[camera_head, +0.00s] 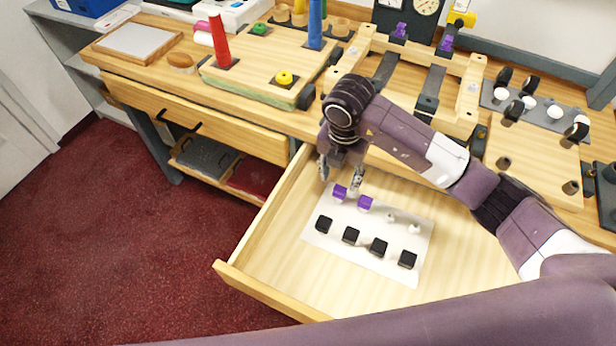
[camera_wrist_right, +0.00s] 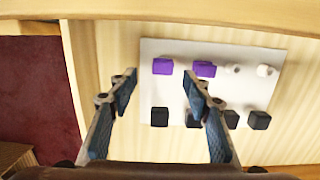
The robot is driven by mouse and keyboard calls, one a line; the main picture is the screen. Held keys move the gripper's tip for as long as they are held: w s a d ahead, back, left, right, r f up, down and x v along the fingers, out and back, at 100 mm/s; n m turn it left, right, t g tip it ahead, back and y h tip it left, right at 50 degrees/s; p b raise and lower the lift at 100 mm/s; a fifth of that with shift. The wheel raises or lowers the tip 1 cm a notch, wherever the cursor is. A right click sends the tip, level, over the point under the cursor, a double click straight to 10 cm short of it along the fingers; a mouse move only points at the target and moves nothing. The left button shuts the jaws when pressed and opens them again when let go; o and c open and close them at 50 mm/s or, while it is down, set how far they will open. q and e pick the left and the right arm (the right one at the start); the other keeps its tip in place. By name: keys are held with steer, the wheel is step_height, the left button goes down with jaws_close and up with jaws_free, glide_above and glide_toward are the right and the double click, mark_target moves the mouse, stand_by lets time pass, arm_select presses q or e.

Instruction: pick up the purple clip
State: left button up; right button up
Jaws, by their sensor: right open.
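Two small purple clips lie on a white card in the open drawer, a left one (camera_head: 339,191) and a right one (camera_head: 365,202). In the right wrist view, the left clip (camera_wrist_right: 162,66) shows beyond the gap between the fingers, and the right clip (camera_wrist_right: 204,69) is just beyond the right fingertip. My right gripper (camera_head: 340,174) is open and empty, close to the clips at the card's far edge. It also shows in the right wrist view (camera_wrist_right: 159,82). I see no contact with a clip. My left gripper is out of view.
The white card (camera_head: 314,236) also holds several black blocks (camera_head: 351,235) and small white pegs (camera_head: 390,217). The drawer's walls (camera_head: 262,287) surround it, and its right floor is bare. The counter above holds a peg board (camera_head: 245,84) and a wooden frame (camera_head: 458,117) with purple pieces behind it (camera_head: 446,43).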

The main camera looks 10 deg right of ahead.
mark_target(340, 189)
steer(key=shift+w+d+f, duration=0.1)
steer(key=shift+f, duration=0.15)
steer(key=shift+d+f, duration=0.1)
steer(key=shift+f, duration=0.3)
steer(key=shift+s+d+f+p, duration=0.15)
steer(key=shift+f+p, duration=0.1)
steer(key=shift+f, duration=0.15)
steer(key=shift+s+d+f+p, duration=0.1)
steer(key=shift+f+p, duration=0.1)
steer(key=shift+f, duration=0.2)
steer(key=f, duration=0.3)
steer(key=shift+w+a+f+p, duration=0.1)
steer(key=shift+w+f+p, duration=0.2)
steer(key=shift+f+p, duration=0.1)
steer(key=shift+f, duration=0.25)
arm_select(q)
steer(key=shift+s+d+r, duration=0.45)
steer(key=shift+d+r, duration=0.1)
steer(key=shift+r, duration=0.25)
arm_select(e)
steer(key=c, duration=0.9)
